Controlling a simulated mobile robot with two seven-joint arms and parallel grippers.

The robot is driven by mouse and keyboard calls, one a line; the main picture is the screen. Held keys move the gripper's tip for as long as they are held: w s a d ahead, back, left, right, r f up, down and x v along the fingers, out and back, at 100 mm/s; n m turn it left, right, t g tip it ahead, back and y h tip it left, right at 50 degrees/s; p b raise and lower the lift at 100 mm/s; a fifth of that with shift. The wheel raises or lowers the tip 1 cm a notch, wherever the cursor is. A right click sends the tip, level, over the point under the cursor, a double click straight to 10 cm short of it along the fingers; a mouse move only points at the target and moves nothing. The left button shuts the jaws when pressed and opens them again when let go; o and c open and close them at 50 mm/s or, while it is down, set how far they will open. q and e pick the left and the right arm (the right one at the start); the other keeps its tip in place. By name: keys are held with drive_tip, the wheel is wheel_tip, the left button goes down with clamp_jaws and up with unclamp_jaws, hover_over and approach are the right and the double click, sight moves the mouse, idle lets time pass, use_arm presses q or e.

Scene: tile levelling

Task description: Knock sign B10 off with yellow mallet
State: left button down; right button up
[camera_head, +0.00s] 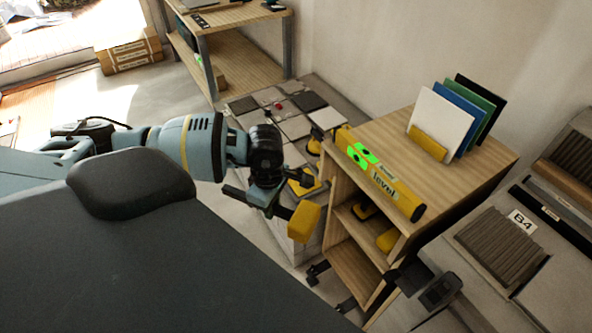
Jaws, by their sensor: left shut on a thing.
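My left gripper (268,199) is shut on the yellow mallet, whose yellow head (304,222) sticks out to the right of the fingers. The mallet is held in the air in front of the wooden shelf cart; most of its handle is hidden by the gripper. No sign reading B10 can be made out. A white sign reading B4 (522,221) is at the right, near a grey ribbed panel.
A wooden shelf cart (468,157) stands right of my left gripper. A yellow level (381,175) and upright coloured boards (439,123) are on it. A wooden workbench (245,68) stands farther back.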

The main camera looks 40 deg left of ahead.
use_arm(q)
drive_tip(key=s+d+f+m+p, duration=0.2)
drive_tip(key=s+d+m, duration=0.5)
drive_tip(key=m, duration=1)
use_arm(e)
drive_tip(key=w+r+t+p, duration=0.1)
drive_tip(key=w+r+p, duration=0.1)
drive_tip(key=w+r, duration=0.2)
wheel_tip(320, 180, up, 2)
drive_tip(key=shift+d+p, duration=0.15)
drive_tip(key=shift+p, duration=0.15)
drive_tip(key=shift+w+d+r, duration=0.1)
drive_tip(key=shift+w+d, duration=0.1)
use_arm(q)
drive_tip(key=d+r+m, duration=0.3)
drive_tip(key=d+r, duration=0.2)
drive_tip(key=shift+w+d+r+m, duration=0.15)
drive_tip(key=shift+w+r+m, duration=0.05)
drive_tip(key=shift+r+m, duration=0.2)
use_arm(e)
drive_tip(key=shift+c, duration=0.4)
drive_tip(key=shift+s, duration=0.1)
